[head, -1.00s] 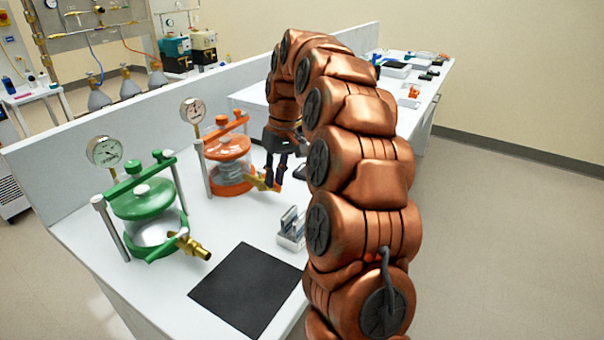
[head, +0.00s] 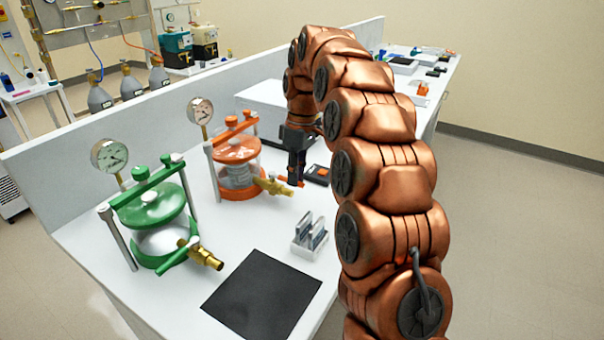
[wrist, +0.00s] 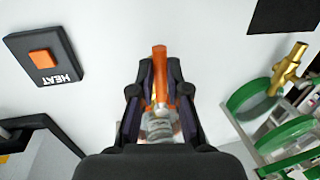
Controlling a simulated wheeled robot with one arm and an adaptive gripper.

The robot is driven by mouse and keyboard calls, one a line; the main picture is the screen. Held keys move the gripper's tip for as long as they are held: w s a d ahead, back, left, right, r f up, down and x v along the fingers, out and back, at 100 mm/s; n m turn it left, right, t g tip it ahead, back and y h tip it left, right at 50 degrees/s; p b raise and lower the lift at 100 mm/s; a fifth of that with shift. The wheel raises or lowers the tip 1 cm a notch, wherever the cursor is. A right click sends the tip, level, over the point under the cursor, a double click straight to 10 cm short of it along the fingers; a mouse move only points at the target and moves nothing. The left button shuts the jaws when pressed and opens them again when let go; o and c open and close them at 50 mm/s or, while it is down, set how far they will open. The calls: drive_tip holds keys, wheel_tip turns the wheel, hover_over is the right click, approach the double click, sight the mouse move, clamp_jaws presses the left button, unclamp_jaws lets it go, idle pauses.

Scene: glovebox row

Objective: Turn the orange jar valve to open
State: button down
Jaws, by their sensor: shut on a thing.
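The orange jar (head: 237,171) stands on the bench, with an orange lid and clamp bar. Its brass valve (head: 268,184) sticks out toward the right. My gripper (head: 296,178) is at the valve's outer end, pointing down. In the wrist view my gripper (wrist: 156,94) is shut on the orange valve handle (wrist: 159,62), which stands between the two dark fingers. Grey and brass valve parts show below it, between the fingers. The fingers hide part of the handle in the head view.
A green jar (head: 152,218) with a brass valve stands nearer, at left. A small rack (head: 309,238) and a black mat (head: 262,295) lie in front. A dark HEAT box with an orange button (wrist: 42,62) is close beside my gripper. A low partition runs behind.

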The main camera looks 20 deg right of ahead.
drive_tip(key=c, duration=1.2)
unclamp_jaws()
drive_tip(key=shift+o, duration=0.2)
